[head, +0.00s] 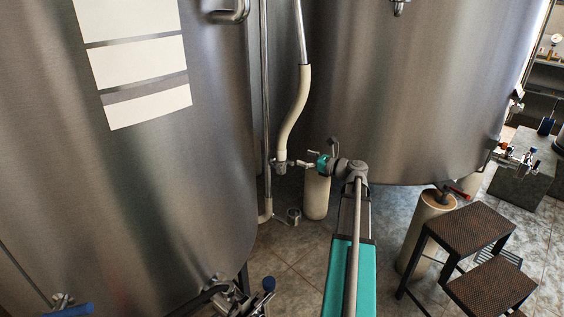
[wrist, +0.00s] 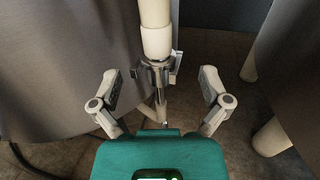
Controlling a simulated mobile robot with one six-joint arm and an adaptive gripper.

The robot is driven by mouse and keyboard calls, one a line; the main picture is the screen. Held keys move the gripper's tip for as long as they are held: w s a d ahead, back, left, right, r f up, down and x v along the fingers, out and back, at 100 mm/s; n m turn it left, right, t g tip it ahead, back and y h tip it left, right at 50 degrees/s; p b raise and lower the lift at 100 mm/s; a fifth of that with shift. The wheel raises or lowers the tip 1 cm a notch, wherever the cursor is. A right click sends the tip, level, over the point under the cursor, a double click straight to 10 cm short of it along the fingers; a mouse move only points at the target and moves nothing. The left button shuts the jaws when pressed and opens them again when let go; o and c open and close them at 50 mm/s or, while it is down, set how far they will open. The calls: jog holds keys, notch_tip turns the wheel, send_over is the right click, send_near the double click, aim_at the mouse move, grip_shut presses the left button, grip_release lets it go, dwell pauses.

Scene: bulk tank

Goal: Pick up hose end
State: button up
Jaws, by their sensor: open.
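A cream hose (head: 293,110) hangs from a steel pipe between two big tanks. Its lower end, the hose end (head: 281,164), is a grey metal coupling. In the wrist view the hose end (wrist: 155,72) is upright, below a pale cuff, roughly midway between my fingers. My gripper (head: 297,163) comes at it from the right in the head view. In the wrist view my gripper (wrist: 160,82) is open, with a finger on each side and visible gaps to the coupling. I cannot tell whether the coupling is at fingertip depth or slightly beyond.
The left tank (head: 150,190) and right tank (head: 410,100) flank the hose closely. A thin vertical pipe (head: 265,110) runs just left of it. A pale tank leg (head: 316,196) stands below my wrist. A step stool (head: 470,228) is at right; tiled floor lies between.

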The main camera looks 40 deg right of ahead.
aim_at(281, 148)
jog(key=x, duration=0.4)
jog(key=shift+w, duration=0.2)
jog(key=shift+w+a, duration=0.1)
jog(key=shift+x, duration=2.5)
jog(key=shift+a+r, duration=0.1)
jog(key=shift+a, duration=0.05)
grip_shut()
